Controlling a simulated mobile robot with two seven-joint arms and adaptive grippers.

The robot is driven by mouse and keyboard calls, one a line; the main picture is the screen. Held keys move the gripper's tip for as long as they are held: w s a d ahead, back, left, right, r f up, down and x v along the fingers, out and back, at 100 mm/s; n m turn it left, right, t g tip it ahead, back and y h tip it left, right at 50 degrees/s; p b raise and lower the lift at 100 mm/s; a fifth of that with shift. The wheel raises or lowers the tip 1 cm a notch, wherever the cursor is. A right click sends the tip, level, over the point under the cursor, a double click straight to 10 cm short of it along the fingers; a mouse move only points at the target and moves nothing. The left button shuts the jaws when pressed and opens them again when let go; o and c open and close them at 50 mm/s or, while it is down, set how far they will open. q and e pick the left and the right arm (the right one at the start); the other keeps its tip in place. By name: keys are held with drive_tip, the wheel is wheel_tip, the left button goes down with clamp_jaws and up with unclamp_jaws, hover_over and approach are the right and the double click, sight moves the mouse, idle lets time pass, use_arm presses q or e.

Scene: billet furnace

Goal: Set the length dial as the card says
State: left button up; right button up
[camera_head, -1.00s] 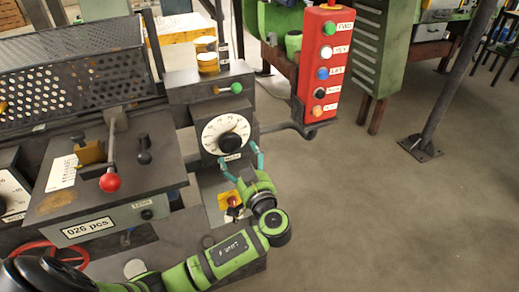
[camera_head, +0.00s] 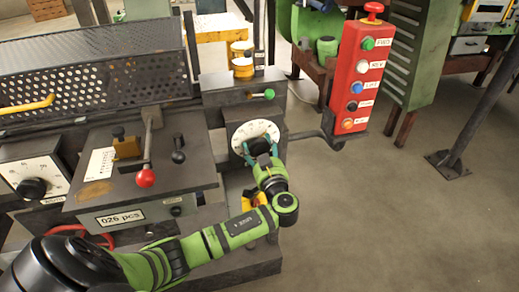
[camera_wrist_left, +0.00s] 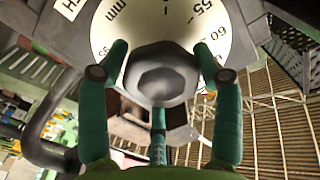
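The length dial is a white round scale (camera_head: 256,131) on a dark box on the machine's front. In the left wrist view its scale (camera_wrist_left: 215,20) reads "mm", 55 and 60, with a dark faceted knob (camera_wrist_left: 162,74) at its centre. My left gripper (camera_head: 261,156) is at the knob, with teal fingers (camera_wrist_left: 160,62) spread on both sides of it and a third finger below. The fingers look open; small gaps or light contact are hard to judge. A white card (camera_head: 100,163) lies on the machine's sloped top; its text is too small to read. My right gripper is not in view.
A second dial (camera_head: 32,180) is at the far left. A red-knobbed lever (camera_head: 146,177) stands on the sloped top. A red button pendant (camera_head: 362,78) hangs right of the dial. A green knob (camera_head: 268,94) is above it.

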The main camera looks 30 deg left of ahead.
use_arm(q)
drive_tip(key=shift+s+f, duration=0.15)
drive_tip(key=shift+f, duration=0.2)
idle(0.6)
drive_tip(key=shift+m, duration=1.4)
drive_tip(key=m, duration=0.2)
drive_tip(key=shift+a+m, duration=0.1)
drive_tip(key=shift+m, duration=0.2)
drive_tip(key=m, duration=0.2)
drive_tip(key=shift+s+m, duration=0.1)
drive_tip(key=shift+m, duration=0.3)
drive_tip(key=m, duration=0.2)
drive_tip(key=m+p, duration=0.1)
drive_tip(key=m, duration=0.1)
drive_tip(key=shift+a+r+m+p, duration=0.1)
drive_tip(key=shift+r+m+p, duration=0.1)
drive_tip(key=shift+m+p, duration=0.1)
drive_tip(key=m+p, duration=0.2)
drive_tip(key=m, duration=0.2)
drive_tip(key=shift+r+m, duration=0.1)
drive_tip(key=shift+m, duration=0.3)
drive_tip(key=shift+a+m, duration=0.1)
drive_tip(key=shift+m, duration=0.2)
drive_tip(key=shift+r, duration=0.1)
